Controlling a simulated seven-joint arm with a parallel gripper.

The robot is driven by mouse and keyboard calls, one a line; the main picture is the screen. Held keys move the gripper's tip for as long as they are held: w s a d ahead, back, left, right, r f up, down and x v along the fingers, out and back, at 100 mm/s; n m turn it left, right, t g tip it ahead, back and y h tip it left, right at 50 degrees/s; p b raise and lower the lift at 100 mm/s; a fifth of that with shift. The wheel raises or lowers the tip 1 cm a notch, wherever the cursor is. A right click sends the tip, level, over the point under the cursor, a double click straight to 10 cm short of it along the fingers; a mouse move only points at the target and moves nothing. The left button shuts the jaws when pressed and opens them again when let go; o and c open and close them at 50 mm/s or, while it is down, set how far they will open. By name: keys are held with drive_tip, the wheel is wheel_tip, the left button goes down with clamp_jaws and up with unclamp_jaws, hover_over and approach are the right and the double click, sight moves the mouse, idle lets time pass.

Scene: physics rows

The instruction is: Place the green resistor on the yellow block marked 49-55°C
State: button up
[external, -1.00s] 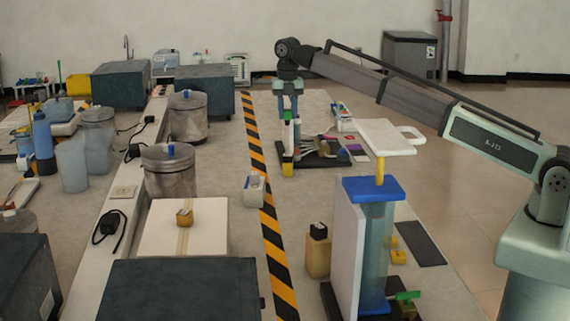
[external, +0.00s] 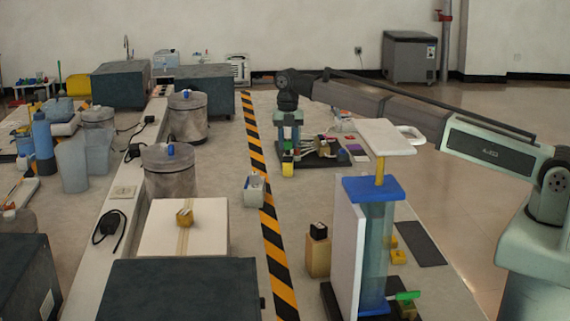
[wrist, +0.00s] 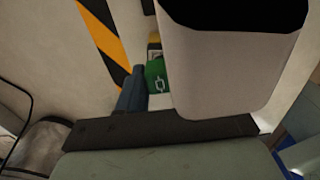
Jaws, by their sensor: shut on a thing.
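A green block with a white symbol, the green resistor (wrist: 155,77), shows in the wrist view beside a blue finger. My gripper (external: 287,142) is shut on it, low over the left end of a dark board in the external view. The yellow block (external: 288,158) is directly below the fingers there, and a bit of yellow (wrist: 154,42) shows just past the resistor in the wrist view. I cannot read any marking on it. Whether the resistor touches the yellow block cannot be told. A large pale wrist part hides much of the wrist view.
The dark board (external: 322,161) carries several small parts and wires to the right of my gripper. A tall stand with a blue top (external: 374,189) is nearer the camera. A small white container (external: 254,190) stands by the striped tape (external: 268,218). The bench between them is mostly clear.

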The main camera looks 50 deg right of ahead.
sight(288, 140)
drive_tip(key=o, duration=1)
drive_tip(key=shift+f, duration=0.1)
wheel_tip(288, 140, up, 12)
drive_tip(key=shift+r, duration=0.2)
idle(0.3)
